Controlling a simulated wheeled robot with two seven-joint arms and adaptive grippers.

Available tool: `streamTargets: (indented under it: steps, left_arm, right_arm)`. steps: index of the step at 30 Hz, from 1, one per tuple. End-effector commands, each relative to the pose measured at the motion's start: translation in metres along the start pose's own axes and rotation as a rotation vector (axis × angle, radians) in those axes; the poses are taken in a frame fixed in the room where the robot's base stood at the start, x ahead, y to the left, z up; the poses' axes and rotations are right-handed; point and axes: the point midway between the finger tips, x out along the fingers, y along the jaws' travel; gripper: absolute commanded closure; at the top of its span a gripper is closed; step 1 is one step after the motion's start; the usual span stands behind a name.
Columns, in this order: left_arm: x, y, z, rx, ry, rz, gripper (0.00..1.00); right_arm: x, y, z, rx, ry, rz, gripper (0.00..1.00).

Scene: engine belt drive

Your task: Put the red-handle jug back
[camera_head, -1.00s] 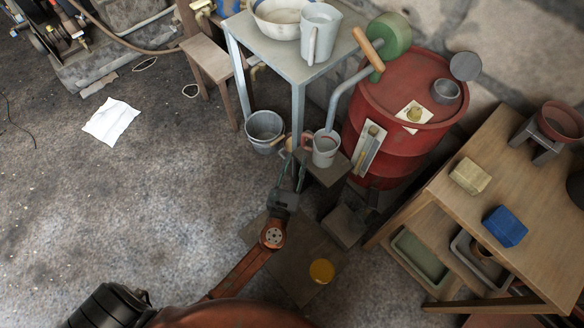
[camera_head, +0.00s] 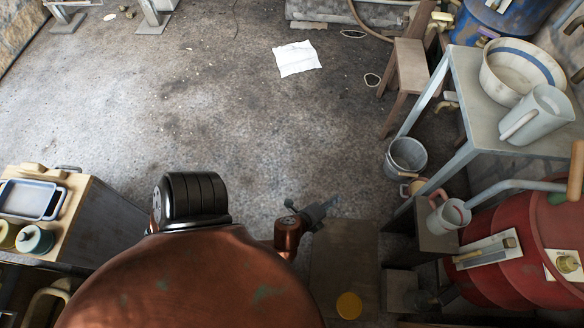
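The red-handle jug (camera_head: 452,214) is a small pale jug with a reddish handle on its left side. It stands upright on a dark wooden block (camera_head: 437,240) at the right, below the pump's grey spout. My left gripper (camera_head: 330,204) is in the middle of the view, above the floor and well to the left of the jug, apart from it. I see no object in it, but its fingers are too small and edge-on to tell whether they are open. My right gripper is not in view.
A metal table (camera_head: 462,100) holds a bowl (camera_head: 516,76) and a larger pale jug (camera_head: 538,118). A bucket (camera_head: 406,157) stands below it. The red drum (camera_head: 510,265) is at right. A bench (camera_head: 75,225) with a tray is at left. The middle floor is open.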

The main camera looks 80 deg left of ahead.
Motion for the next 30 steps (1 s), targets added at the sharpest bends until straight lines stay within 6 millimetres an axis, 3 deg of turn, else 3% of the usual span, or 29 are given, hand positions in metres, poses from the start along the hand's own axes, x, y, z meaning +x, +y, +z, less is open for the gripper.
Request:
streamTargets:
  steps: [1, 3, 6, 10, 13, 16, 30]
  left_arm:
    - [-0.013, 0.034, 0.01, -0.164, 0.012, 0.101, 0.71]
    - [-0.034, 0.081, 0.015, -0.41, 0.021, 0.251, 0.71]
    - [-0.072, 0.137, 0.011, -0.726, 0.012, 0.463, 0.71]
    - [-0.122, 0.183, -0.006, -1.03, -0.02, 0.692, 0.71]
    - [-0.149, 0.201, -0.018, -1.17, -0.045, 0.808, 0.71]
    - [-0.163, 0.208, -0.025, -1.238, -0.059, 0.868, 0.71]
    - [-0.166, 0.21, -0.027, -1.253, -0.061, 0.881, 0.71]
  right_arm:
    - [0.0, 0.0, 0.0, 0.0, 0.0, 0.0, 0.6]
    - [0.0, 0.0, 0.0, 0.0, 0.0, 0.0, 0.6]
    - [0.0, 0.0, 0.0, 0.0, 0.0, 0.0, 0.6]
    - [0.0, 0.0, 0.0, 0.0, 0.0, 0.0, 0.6]
    - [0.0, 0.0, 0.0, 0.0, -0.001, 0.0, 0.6]
    - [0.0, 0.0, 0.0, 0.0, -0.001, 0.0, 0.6]
    - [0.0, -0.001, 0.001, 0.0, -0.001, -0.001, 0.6]
